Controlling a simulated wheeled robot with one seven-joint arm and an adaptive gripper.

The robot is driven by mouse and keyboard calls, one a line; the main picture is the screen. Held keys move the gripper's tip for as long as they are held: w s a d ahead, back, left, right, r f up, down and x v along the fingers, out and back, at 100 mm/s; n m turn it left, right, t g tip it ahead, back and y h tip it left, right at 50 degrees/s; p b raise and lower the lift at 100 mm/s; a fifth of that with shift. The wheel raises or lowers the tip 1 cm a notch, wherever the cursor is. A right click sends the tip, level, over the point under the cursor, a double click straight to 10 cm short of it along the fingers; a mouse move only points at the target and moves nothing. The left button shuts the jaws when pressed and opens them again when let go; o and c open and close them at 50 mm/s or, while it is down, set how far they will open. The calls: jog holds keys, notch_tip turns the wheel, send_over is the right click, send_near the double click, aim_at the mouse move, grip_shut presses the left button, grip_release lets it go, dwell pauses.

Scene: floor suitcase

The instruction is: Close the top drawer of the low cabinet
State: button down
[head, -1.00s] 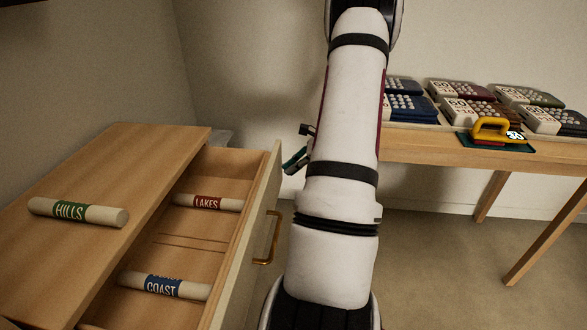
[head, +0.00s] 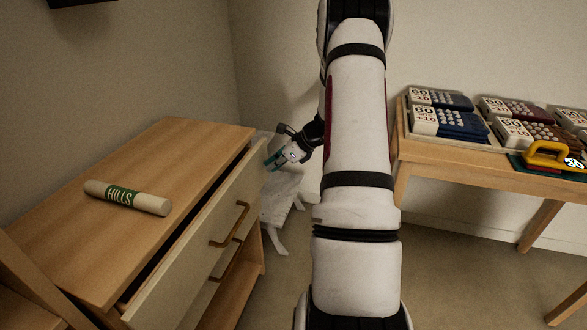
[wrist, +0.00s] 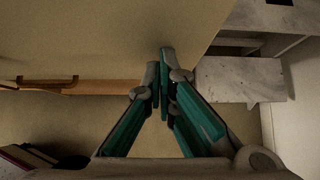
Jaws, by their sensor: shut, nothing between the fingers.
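The low cabinet (head: 150,165) stands at the left in the head view, with a roll labelled HILLS (head: 127,197) on its top. Its top drawer (head: 215,225) has a pale front and a brass handle (head: 232,223). My gripper (head: 272,163) is at the far end of the drawer front, shut and empty. In the wrist view my gripper (wrist: 166,60) has its teal fingers together, with the tips at the pale drawer front (wrist: 100,35); I cannot tell whether they touch it.
A wooden table (head: 430,165) with several game boxes and a yellow-handled object (head: 556,155) stands at the right. A grey-white stand (head: 282,200) is behind my gripper, close to the cabinet. The floor (head: 450,275) between cabinet and table is clear.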

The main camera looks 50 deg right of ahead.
aim_at(262, 160)
jog(key=shift+w+a, duration=0.25)
jog(key=shift+w, duration=0.45)
jog(key=shift+w+a, duration=0.3)
jog(key=shift+w, duration=0.4)
jog(key=shift+w+a, duration=0.25)
jog(key=shift+w, duration=0.45)
